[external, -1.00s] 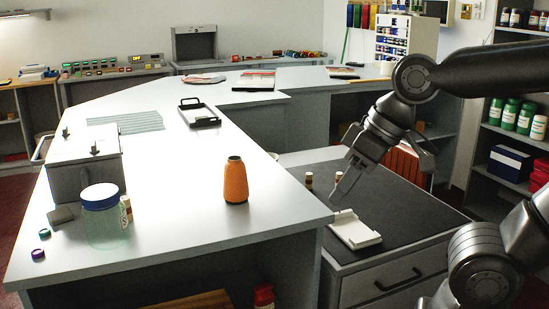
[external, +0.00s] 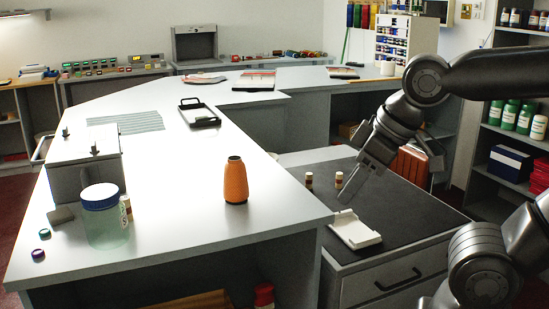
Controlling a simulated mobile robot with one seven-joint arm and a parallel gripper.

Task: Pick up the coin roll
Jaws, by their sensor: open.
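Two small upright cylinders, brown with pale bands, stand on the dark top of the low cabinet, one at the left (external: 309,180) and one at the right (external: 339,180). They look like rolls; I cannot tell which is the coin roll. A similar small cylinder (external: 126,206) stands beside the jar on the white counter.
A white tray-like block (external: 355,230) lies on the dark cabinet top (external: 410,205), below my gripper in the picture. The higher white counter (external: 180,170) at left holds an orange spool (external: 236,182), a blue-lidded jar (external: 103,220) and a grey box (external: 85,165).

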